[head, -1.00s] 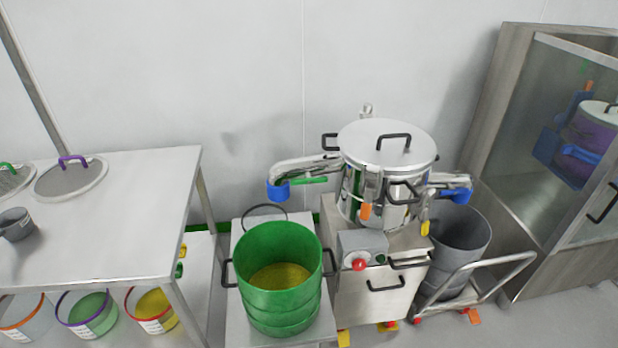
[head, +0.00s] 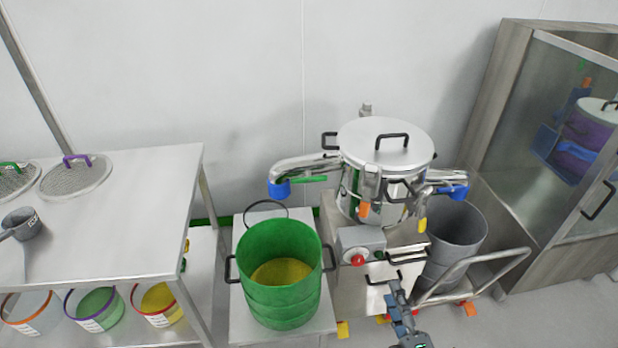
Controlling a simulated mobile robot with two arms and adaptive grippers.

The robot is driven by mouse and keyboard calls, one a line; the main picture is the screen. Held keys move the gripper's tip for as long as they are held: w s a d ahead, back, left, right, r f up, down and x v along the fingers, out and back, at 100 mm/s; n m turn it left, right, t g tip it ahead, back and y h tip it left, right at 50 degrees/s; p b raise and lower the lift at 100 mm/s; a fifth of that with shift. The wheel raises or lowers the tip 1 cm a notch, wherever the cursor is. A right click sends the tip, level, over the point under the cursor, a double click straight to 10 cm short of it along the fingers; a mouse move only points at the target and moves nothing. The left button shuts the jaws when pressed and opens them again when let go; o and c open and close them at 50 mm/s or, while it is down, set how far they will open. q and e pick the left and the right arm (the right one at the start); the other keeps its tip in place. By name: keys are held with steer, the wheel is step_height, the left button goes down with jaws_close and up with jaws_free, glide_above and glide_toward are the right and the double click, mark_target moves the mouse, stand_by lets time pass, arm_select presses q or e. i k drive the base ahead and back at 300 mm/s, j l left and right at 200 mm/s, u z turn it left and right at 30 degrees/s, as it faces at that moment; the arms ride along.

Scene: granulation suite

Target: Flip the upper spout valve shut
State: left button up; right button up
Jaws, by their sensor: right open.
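The steel round sifter (head: 385,160) has a lid with a black handle and stands on a steel cabinet. Its left spout (head: 300,164) ends in a blue collar (head: 279,188) above a green bin (head: 280,283). A green lever (head: 309,180) lies along beneath this spout, nearly level. The right spout (head: 440,176) ends in a blue collar (head: 452,192) above a grey bin (head: 460,235). The left spout sits slightly higher in view. My right gripper (head: 396,288) is open and empty, low in front of the cabinet, well away from the green lever. My left gripper is out of view.
A control box with a red button (head: 358,260) projects from the cabinet front. The green bin holds yellow material on a low stand. A steel table (head: 120,215) stands left, a trolley (head: 480,275) and a glazed cabinet (head: 530,150) right. The wall behind is bare.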

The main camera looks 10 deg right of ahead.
mark_target(308, 178)
steer(key=i+j, duration=0.25)
steer(key=i, duration=0.2)
steer(key=i+j, duration=0.25)
steer(key=i, duration=0.25)
